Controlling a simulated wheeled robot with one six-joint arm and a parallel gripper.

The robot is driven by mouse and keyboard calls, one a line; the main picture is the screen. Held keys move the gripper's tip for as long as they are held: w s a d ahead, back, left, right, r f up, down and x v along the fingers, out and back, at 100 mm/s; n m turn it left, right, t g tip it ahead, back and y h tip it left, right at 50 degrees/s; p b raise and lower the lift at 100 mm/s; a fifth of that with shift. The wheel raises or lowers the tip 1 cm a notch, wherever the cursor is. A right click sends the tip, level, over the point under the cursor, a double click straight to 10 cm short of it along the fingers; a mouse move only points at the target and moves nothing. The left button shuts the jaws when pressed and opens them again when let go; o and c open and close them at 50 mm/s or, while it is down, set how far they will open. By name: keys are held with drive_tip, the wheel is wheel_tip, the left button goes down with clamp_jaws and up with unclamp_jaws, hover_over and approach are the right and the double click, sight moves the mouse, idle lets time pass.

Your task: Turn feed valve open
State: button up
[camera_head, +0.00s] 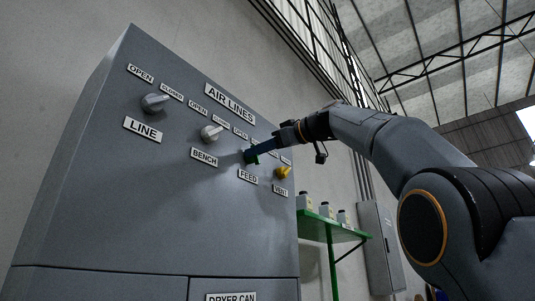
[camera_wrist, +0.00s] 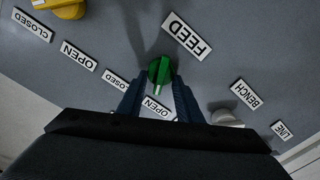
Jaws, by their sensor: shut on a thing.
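The feed valve is a green knob with a handle (camera_wrist: 160,71) beside the FEED label (camera_wrist: 187,36). Its handle points down in the wrist view, toward the OPEN label (camera_wrist: 156,106). My gripper (camera_wrist: 159,88) is shut on the handle, with one blue finger on each side. In the head view my gripper (camera_head: 264,150) reaches the panel from the right and hides most of the green valve (camera_head: 255,160). The FEED label (camera_head: 247,177) is below it.
A green shelf (camera_head: 325,229) with small containers stands right of the panel.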

drive_tip(key=shift+s+r+n, duration=0.1)
drive_tip(key=shift+n, duration=1.1)
drive_tip(key=shift+b, duration=0.3)
idle(0.4)
drive_tip(key=o, duration=1)
drive_tip(key=shift+o, duration=0.2)
drive_tip(key=shift+d+f, duration=0.1)
drive_tip(key=shift+f, duration=0.1)
drive_tip(key=shift+w, duration=0.2)
drive_tip(key=b+v, duration=0.2)
drive_tip(key=v, duration=0.6)
drive_tip(key=shift+b, duration=0.35)
